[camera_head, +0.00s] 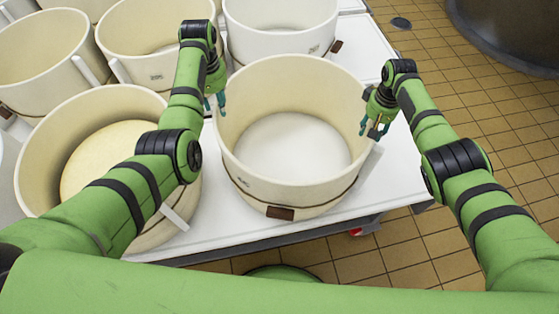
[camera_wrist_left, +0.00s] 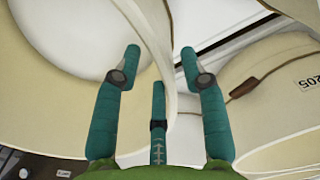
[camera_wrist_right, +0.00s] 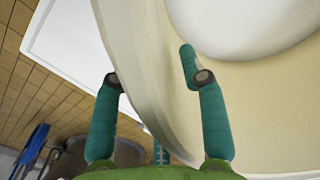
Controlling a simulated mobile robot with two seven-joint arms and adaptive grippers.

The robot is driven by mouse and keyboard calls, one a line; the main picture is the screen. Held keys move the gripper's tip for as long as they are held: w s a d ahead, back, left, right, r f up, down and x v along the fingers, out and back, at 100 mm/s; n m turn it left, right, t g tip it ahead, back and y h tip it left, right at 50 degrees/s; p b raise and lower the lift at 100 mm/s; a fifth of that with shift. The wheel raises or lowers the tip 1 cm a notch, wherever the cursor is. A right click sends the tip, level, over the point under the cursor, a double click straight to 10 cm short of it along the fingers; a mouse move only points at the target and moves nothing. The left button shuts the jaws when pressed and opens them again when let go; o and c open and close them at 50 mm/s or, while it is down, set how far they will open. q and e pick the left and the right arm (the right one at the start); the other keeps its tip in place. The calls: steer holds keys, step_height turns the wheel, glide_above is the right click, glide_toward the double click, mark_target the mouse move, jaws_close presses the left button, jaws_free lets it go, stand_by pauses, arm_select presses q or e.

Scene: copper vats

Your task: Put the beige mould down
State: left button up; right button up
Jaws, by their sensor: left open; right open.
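The beige mould (camera_head: 290,183) is a wide, round, empty tub with a pale floor, standing upright on the white table between my two arms. My left gripper (camera_head: 215,101) is at its left rim, and my right gripper (camera_head: 374,129) is at its right rim. In the left wrist view the open fingers (camera_wrist_left: 160,60) lie on either side of the mould's rim (camera_wrist_left: 150,25). In the right wrist view the open fingers (camera_wrist_right: 150,72) also straddle the rim (camera_wrist_right: 140,50), one over the inside. I cannot tell whether any finger touches the wall.
A mould holding a pale yellow round mass (camera_head: 108,155) stands close on the left. Several more moulds (camera_head: 160,40) stand behind. The white table (camera_head: 395,185) has bare room at right, ending at a tiled floor (camera_head: 470,90). A dark vat (camera_head: 510,30) is at the far right.

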arm_select(q)
step_height(320, 180, up, 6)
steer(key=shift+f, duration=0.15)
arm_select(e)
step_height(320, 180, up, 12)
steer(key=shift+r, duration=0.1)
stand_by(0.3)
stand_by(0.5)
